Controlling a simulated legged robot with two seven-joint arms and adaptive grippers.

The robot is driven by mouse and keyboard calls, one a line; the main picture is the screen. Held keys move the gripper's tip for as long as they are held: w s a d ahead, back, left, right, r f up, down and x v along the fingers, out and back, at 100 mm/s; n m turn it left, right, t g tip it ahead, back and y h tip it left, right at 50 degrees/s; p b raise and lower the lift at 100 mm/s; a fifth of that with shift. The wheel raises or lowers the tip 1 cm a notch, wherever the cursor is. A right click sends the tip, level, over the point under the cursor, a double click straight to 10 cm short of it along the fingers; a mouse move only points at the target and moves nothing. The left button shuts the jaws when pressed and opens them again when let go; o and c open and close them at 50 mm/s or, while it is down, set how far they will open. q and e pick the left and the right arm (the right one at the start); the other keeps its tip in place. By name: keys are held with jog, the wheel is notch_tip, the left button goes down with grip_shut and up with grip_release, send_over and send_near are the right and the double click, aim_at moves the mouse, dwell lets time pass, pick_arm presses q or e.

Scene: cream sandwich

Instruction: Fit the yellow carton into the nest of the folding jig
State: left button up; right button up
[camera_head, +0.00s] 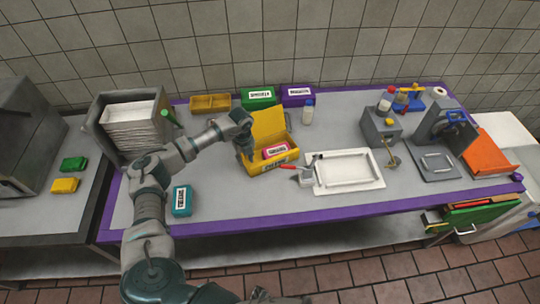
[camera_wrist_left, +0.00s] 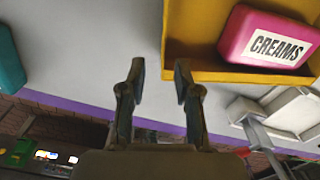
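The yellow carton (camera_head: 258,163) stands on the table with its lid raised at the back. A pink box (camera_head: 275,151) lies inside; in the left wrist view its label reads CREAMS (camera_wrist_left: 270,42). My left gripper (camera_head: 246,152) is at the carton's left side and covers part of it. In the left wrist view the fingers (camera_wrist_left: 156,75) are apart with nothing held between them, the right one over the carton's edge (camera_wrist_left: 210,75). Contact cannot be told. A grey fixture (camera_head: 435,167) at the right may be the folding jig; I cannot be sure. My right gripper is not in view.
A white tray (camera_head: 347,184) and a small holder with a red-handled tool (camera_head: 288,167) stand right of the carton. A teal box (camera_head: 182,201) lies to the left. A yellow tray (camera_head: 210,104), green box (camera_head: 258,98) and purple box (camera_head: 297,95) line the back.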

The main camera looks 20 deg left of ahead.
aim_at(247, 165)
pick_arm(q)
jog(key=f, duration=0.5)
jog(key=shift+w+p, duration=0.25)
jog(key=shift+p, duration=0.15)
jog(key=shift+d, duration=0.15)
grip_shut()
